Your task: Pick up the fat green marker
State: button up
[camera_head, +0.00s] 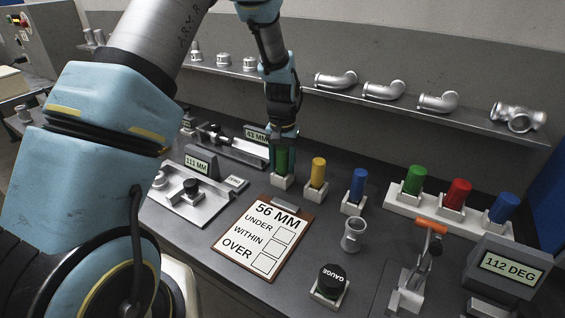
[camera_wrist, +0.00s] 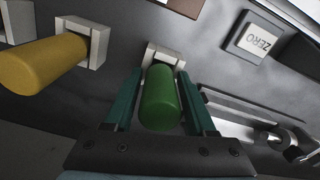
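A thick green marker (camera_head: 282,162) stands in a small white holder (camera_head: 283,182) on the dark bench in the head view. My gripper (camera_head: 284,138) is over it, pointing down. In the wrist view the green marker (camera_wrist: 160,100) lies between the two teal fingers of my gripper (camera_wrist: 159,82). The fingers are open, one on each side, with a visible gap at the left finger; contact at the right finger is unclear. The marker is still in its holder (camera_wrist: 164,56). Another green marker (camera_head: 414,179) stands in the white rack at the right.
A yellow marker (camera_head: 318,172) stands close to the right of the green one, then a blue marker (camera_head: 358,185). A clipboard (camera_head: 264,236) lies in front. A shelf (camera_head: 365,92) with pipe fittings runs along the wall.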

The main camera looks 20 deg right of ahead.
grip_shut()
jog(key=shift+r, duration=0.1)
dwell(0.3)
notch_tip(320, 180, up, 10)
jog(key=b, duration=0.2)
jog(key=shift+b, duration=0.4)
